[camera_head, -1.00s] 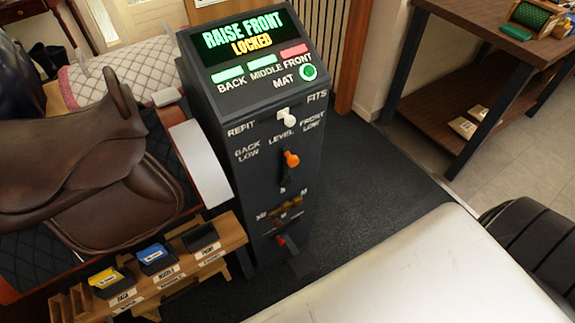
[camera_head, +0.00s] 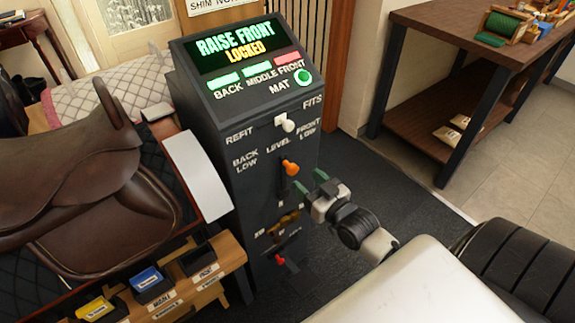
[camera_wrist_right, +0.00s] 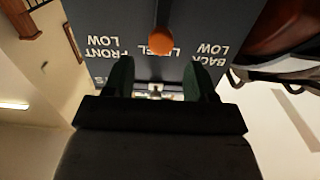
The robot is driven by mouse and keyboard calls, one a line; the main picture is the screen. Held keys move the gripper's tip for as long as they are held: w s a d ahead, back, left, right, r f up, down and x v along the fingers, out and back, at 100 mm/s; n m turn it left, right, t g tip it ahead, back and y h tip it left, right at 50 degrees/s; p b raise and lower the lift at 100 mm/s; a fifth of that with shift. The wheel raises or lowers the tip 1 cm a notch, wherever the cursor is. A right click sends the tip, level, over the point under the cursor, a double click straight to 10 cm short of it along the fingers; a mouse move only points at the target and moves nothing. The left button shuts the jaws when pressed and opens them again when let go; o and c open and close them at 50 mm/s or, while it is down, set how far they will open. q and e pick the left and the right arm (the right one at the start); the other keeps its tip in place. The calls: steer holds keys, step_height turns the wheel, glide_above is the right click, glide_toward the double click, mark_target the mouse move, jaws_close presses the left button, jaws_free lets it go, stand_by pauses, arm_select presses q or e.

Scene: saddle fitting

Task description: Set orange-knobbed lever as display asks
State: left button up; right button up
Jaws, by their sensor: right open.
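The dark console (camera_head: 215,150) carries a display (camera_head: 235,45) reading "RAISE FRONT" and "LOCKED". The orange-knobbed lever (camera_head: 290,168) sits on its front face below the word LEVEL, between the labels BACK LOW and FRONT LOW, its knob pointing out near the middle. My right gripper (camera_head: 309,186) is open, with green fingers, just right of and a little below the knob, apart from it. In the right wrist view the orange knob (camera_wrist_right: 161,40) lies beyond the open fingers (camera_wrist_right: 160,80), roughly centred between them. My left gripper is not in view.
A white knob (camera_head: 287,125) marked REFIT and FITS is above the lever. A brass-coloured knob and a red lever (camera_head: 279,260) are below. A brown saddle (camera_head: 85,185) and shim bins (camera_head: 150,282) stand left. A workbench (camera_head: 440,25) stands right.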

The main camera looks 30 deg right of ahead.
mark_target(295, 171)
steer(key=w, duration=0.8)
steer(key=shift+w+a+f, duration=0.1)
steer(key=shift+a, duration=0.3)
